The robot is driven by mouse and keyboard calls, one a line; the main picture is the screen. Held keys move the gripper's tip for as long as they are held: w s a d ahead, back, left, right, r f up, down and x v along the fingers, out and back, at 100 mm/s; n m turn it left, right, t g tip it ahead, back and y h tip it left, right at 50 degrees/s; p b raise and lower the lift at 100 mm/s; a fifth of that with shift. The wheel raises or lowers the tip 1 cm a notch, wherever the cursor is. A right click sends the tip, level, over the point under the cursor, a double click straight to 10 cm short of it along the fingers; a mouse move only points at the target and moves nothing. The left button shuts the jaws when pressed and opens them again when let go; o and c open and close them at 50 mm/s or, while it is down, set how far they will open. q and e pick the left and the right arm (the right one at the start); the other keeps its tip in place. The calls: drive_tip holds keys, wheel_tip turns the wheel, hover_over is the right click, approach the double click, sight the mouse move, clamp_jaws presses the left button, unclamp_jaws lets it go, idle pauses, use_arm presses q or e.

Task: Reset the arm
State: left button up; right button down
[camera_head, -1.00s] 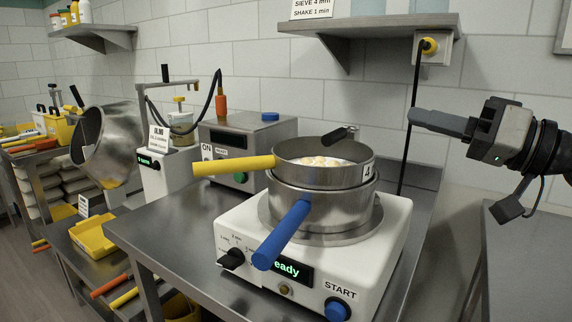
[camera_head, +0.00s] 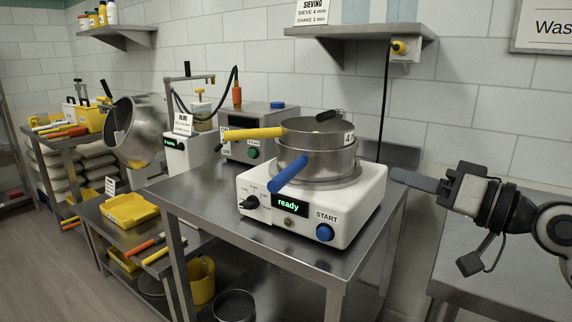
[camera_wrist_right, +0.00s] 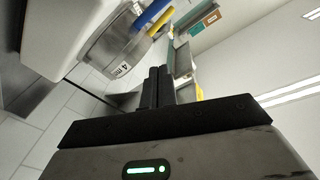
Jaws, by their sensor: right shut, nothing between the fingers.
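My right gripper (camera_head: 414,181) is shut and empty in the head view, to the right of the white sieve shaker (camera_head: 346,213) and apart from it. In the right wrist view its two dark fingers (camera_wrist_right: 157,88) lie together with nothing between them. The shaker's display reads "ready". A steel sieve (camera_head: 334,138) with a yellow handle and a "4" label sits on a steel pan (camera_head: 322,163) with a blue handle, on top of the shaker. The sieve also shows in the right wrist view (camera_wrist_right: 112,62). My left gripper is not in view.
A steel table (camera_head: 187,197) carries the shaker. A wall shelf (camera_head: 365,31) hangs above. Behind left stand a control box (camera_head: 268,118) and a tilted steel drum (camera_head: 137,143). A yellow tray (camera_head: 130,211) sits lower left. Another steel table (camera_head: 520,232) lies under my right arm, its visible top bare.

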drive_tip(key=s+a+f+m+h+p, duration=0.1)
drive_tip(key=s+a+f+h, duration=0.15)
drive_tip(key=f, duration=0.85)
drive_tip(key=s+a+f+m+h+p, duration=0.1)
drive_tip(key=s+f+h, duration=0.15)
drive_tip(key=f, duration=0.85)
drive_tip(key=s+a+f+g+h, duration=0.1)
drive_tip(key=s+f+h, duration=0.3)
drive_tip(key=s+f, duration=1)
drive_tip(key=shift+s+a+f+n+g+h+p, duration=0.25)
drive_tip(key=shift+s+g+p, duration=0.2)
drive_tip(key=shift+s, duration=0.75)
